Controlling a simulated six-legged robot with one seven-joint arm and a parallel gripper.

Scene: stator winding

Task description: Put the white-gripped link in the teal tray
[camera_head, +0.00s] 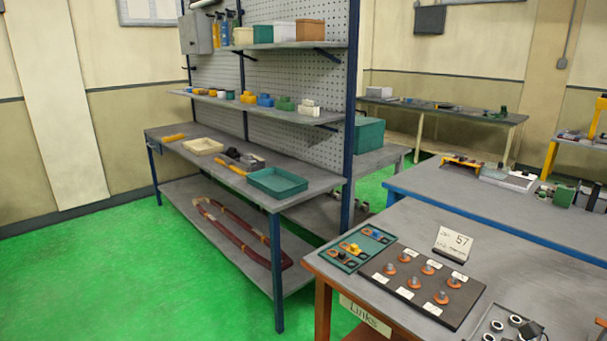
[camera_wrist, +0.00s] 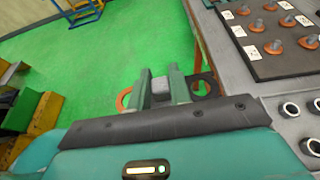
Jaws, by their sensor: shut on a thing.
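My gripper (camera_wrist: 161,88) shows only in the wrist view. It is shut on the white grip of the white-gripped link (camera_wrist: 160,84). The link is over the green floor beside the table's edge. A teal tray (camera_head: 372,250) lies on the near table in the head view, with links with yellow and blue grips in it. Another teal tray (camera_head: 277,190) stands on the bench and looks empty.
A black board (camera_head: 400,297) with several copper terminals and white labels lies beside the near teal tray. A card marked 57 (camera_head: 453,243) stands behind it. A tray of rings (camera_head: 500,325) is at the front. Green floor is clear at left.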

